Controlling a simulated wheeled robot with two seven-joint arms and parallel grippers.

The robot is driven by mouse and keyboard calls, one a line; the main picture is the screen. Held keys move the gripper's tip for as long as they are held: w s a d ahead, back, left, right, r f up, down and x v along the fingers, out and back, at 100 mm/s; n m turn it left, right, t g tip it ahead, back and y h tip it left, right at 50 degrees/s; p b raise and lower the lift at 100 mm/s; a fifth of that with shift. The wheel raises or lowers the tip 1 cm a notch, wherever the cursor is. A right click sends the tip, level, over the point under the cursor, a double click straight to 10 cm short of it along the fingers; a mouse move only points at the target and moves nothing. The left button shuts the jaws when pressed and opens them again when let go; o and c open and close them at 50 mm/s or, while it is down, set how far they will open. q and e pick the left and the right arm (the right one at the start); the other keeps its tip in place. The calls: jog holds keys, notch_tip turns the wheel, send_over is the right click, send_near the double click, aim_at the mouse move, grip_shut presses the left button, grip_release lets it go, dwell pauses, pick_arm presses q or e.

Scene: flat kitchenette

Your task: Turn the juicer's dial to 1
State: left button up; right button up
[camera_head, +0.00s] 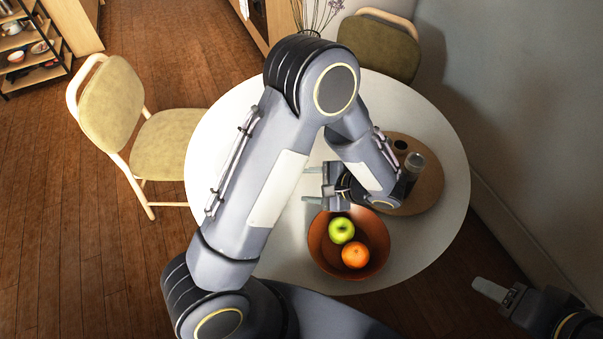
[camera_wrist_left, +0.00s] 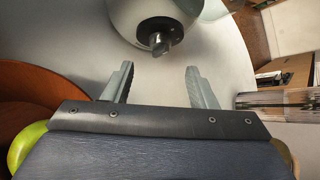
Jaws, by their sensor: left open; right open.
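The juicer (camera_wrist_left: 150,12) shows at the top of the left wrist view as a rounded pale-grey body with a dark round socket. Its dial (camera_wrist_left: 159,42) is a small grey knob sticking out toward my gripper. I cannot read its setting. My left gripper (camera_wrist_left: 162,80) is open and empty, its fingers apart on either side of the dial's line and short of it. In the head view my left gripper (camera_head: 307,186) is above the table beside the bowl, and my arm hides the juicer. My right gripper (camera_head: 490,290) is open at the lower right, away from the table.
A brown bowl (camera_head: 318,245) with a green apple (camera_head: 341,230) and an orange (camera_head: 355,255) stands close to my left gripper. A round wooden board (camera_head: 430,185) with a glass (camera_head: 413,163) is to the right. Chairs (camera_head: 112,105) stand around the white table (camera_head: 440,225).

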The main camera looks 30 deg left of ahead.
pick_arm(q)
jog(key=b+x, duration=0.1)
jog(key=x, duration=0.5)
jog(key=shift+s+a+f+b, duration=0.1)
jog(key=shift+a+b, duration=0.05)
jog(key=shift+b, duration=0.25)
jog(key=shift+a+f, duration=0.3)
jog(key=shift+a, duration=0.25)
jog(key=c, duration=1)
